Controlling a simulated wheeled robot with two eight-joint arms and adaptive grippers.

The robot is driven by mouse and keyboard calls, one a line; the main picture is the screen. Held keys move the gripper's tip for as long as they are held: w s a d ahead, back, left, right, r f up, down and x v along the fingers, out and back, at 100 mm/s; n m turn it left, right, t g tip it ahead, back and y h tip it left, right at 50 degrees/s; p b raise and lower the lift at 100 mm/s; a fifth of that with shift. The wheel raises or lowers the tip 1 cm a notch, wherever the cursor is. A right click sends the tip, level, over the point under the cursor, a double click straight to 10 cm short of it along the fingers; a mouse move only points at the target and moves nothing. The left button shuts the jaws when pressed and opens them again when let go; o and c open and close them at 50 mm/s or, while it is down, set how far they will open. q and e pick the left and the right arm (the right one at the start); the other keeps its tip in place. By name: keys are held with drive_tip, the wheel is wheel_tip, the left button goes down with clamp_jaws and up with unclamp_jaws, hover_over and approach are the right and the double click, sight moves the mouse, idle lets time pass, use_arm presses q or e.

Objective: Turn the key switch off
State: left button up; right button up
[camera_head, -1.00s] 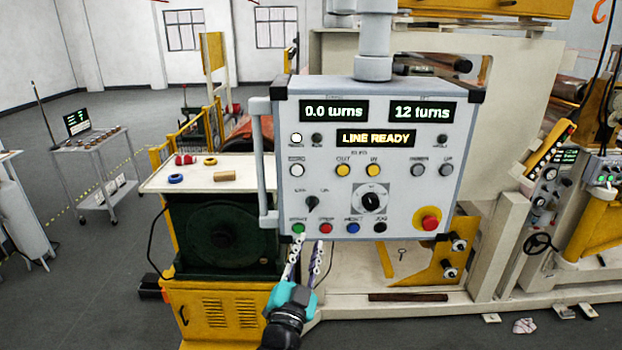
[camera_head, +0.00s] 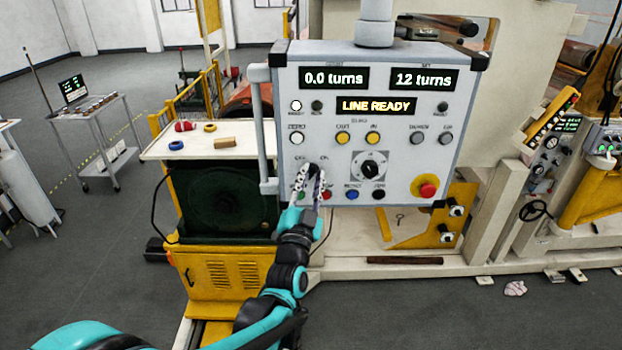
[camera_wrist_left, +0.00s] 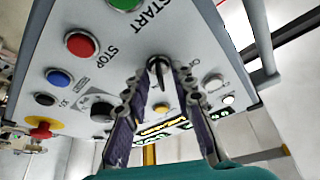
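The key switch is a small black knob (camera_head: 312,170) low on the left side of the grey control panel (camera_head: 290,120). My left gripper (camera_head: 308,179) is up at the panel, its fingertips around the knob and partly covering it. In the left wrist view the knob (camera_wrist_left: 158,66) sits between the two spread fingertips (camera_wrist_left: 159,78), with a gap visible on both sides. The fingers are open and do not appear closed on it. The panel display (camera_head: 376,106) reads LINE READY. My right gripper is not in view.
Green, red, blue and black buttons line the panel's bottom edge, close under the fingers; the red STOP button (camera_wrist_left: 81,44) is nearby. A red emergency knob (camera_head: 427,189) is at lower right. A grey handle bar (camera_head: 264,130) runs along the panel's left side.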

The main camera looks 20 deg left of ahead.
use_arm(q)
clamp_jaws()
drive_tip(key=shift+n+y, duration=0.3)
drive_tip(key=shift+n, duration=0.2)
drive_tip(key=n+y+b, duration=0.1)
drive_tip(key=n, duration=0.1)
drive_tip(key=n+y+b, duration=0.1)
drive_tip(key=n, duration=0.2)
drive_tip(key=shift+d+y, duration=0.2)
drive_tip(key=shift+y, duration=0.2)
drive_tip(key=n+y, duration=0.1)
drive_tip(key=n, duration=0.1)
drive_tip(key=n+y+b, duration=0.1)
drive_tip(key=n, duration=0.2)
drive_tip(key=shift+n+g+y, duration=0.3)
drive_tip(key=shift+g, duration=0.1)
drive_tip(key=shift+d+r+n+g+y, duration=0.1)
drive_tip(key=shift+n+g+y, duration=0.4)
drive_tip(key=shift+n, duration=0.9)
drive_tip(key=shift+r+n+g+y, duration=0.15)
drive_tip(key=shift+n+y, duration=0.55)
drive_tip(key=shift+n, duration=0.7)
drive_tip(key=shift+w+f+n+g, duration=0.1)
drive_tip(key=shift+n+g, duration=0.15)
drive_tip(key=shift+n, duration=0.05)
